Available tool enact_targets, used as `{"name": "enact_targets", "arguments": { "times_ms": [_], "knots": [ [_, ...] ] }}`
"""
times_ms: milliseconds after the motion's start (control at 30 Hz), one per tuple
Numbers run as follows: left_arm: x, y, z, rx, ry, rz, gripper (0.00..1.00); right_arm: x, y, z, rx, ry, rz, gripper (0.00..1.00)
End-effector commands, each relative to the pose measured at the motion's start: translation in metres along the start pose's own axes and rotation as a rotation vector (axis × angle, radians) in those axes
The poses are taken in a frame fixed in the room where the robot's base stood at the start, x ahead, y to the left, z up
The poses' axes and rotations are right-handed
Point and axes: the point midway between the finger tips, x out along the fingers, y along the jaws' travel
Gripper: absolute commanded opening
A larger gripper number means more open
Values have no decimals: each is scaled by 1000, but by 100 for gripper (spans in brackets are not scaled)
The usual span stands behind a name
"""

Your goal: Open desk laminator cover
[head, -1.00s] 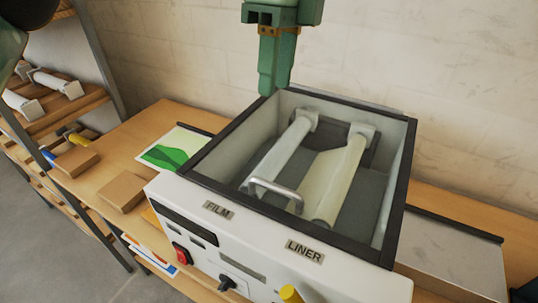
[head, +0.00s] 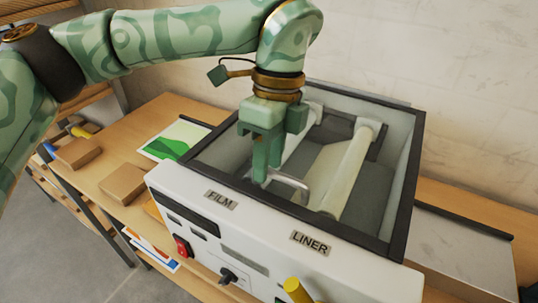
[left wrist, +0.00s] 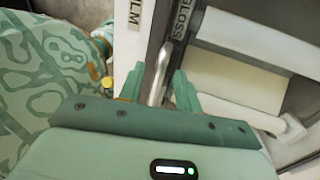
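The white laminator (head: 250,235) stands on the wooden bench, its front labelled FILM and LINER. Its dark-framed top (head: 404,195) sits level on the body, with pale rollers visible inside it. A grey metal bar handle (head: 292,182) is at the front edge of the top. My left gripper (head: 262,178) points down at the left end of this handle and hides part of it. In the left wrist view, the handle (left wrist: 160,70) lies between the two spread fingers, with gaps visible beside it. My right gripper is not in view.
A red switch (head: 182,247), a black knob (head: 228,276) and a yellow knob (head: 296,290) are on the laminator's front. A green-and-white picture sheet (head: 174,140) and cardboard boxes (head: 122,185) lie to the left. A wall stands close behind.

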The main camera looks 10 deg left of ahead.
Motion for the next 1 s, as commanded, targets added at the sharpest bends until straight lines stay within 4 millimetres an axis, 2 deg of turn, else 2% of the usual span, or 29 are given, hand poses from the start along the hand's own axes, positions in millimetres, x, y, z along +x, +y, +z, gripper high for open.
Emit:
{"name": "enact_targets", "arguments": {
  "times_ms": [100,133,233,267,467,567,767,1000],
  "knots": [
    [0,0,0,0,0,0,34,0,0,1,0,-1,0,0],
    [0,0,0,0,0,0,31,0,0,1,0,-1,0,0],
    [0,0,0,0,0,0,3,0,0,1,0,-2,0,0],
    [0,0,0,0,0,0,0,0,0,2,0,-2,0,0],
    [-2,0,0,0,0,0,0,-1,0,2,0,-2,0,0],
    [-10,1,0,-1,0,-2,0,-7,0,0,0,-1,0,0],
    [-49,1,0,-2,-2,-7,0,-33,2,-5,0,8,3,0],
    [-123,-9,0,-4,-3,-10,0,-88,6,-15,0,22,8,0]
  ]
}}
